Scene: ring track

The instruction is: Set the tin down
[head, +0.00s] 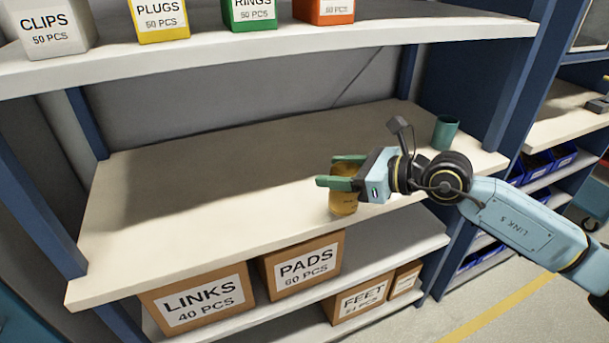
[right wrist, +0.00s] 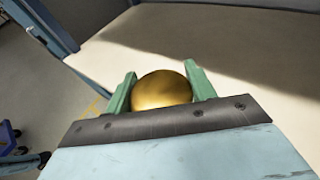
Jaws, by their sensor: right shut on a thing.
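The tin (head: 343,203) is a gold, rounded can at the front part of the middle shelf board (head: 190,210) in the head view. My right gripper (head: 338,172) is shut on it, with green fingers on either side. The right wrist view shows the gold top of the tin (right wrist: 162,90) between the two green fingers (right wrist: 160,88). The tin looks upright, close to the board's front edge. I cannot tell whether its base touches the board. My left gripper is not in view.
A teal cup (head: 445,132) stands on the same board to the right, behind my right arm. The upper shelf (head: 220,58) holds several labelled bins. Boxes marked LINKS (head: 200,300) and PADS (head: 303,265) sit on the shelf below. The board's left and middle are clear.

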